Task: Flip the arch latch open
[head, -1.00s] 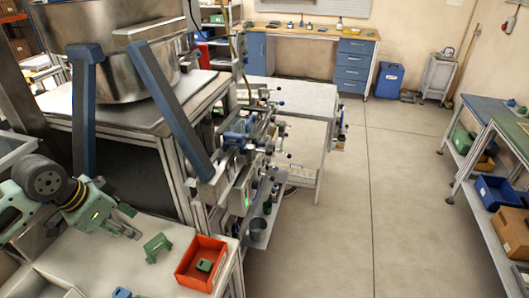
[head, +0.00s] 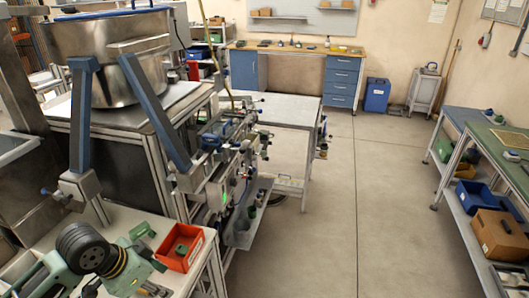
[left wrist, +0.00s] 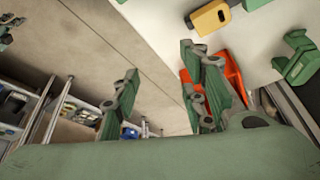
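A green arch-shaped piece (head: 142,231) lies on the white bench top beside an orange-red bin (head: 197,240). It also shows in the left wrist view (left wrist: 297,57), at the upper right. I cannot tell whether it is the latch or whether it is open. My left gripper (head: 152,289) is low in the head view, in front of the green piece and apart from it. In the left wrist view its two green fingers (left wrist: 160,62) stand wide apart with nothing between them. My right gripper is not in view.
The bin holds a small green part (head: 181,249). A yellow piece (left wrist: 210,17) lies on the bench in the left wrist view. A steel vessel (head: 105,60) and a rack of fittings (head: 230,135) stand beyond. The floor (head: 320,220) on the right is clear.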

